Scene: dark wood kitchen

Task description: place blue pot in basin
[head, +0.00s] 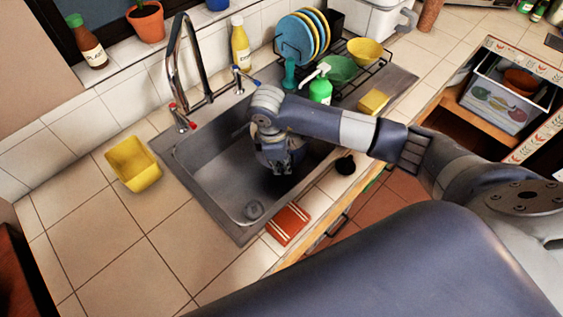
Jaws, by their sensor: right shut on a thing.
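The basin (222,190) is a dark grey metal sink set in the tiled counter, with its drain at the near end. My right arm reaches in from the right, and my right gripper (279,167) points down inside the basin, near its middle. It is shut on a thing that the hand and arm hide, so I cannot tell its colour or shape. The only clearly blue pot (216,4) stands on the windowsill, cut by the top edge. My left gripper is not in view.
A tall faucet (172,62) rises behind the basin. A yellow tub (134,164) stands left of it. A green soap bottle (320,88), a dish rack with plates (296,38) and a yellow sponge (373,102) are to the right. A red cloth (287,224) lies on the front edge.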

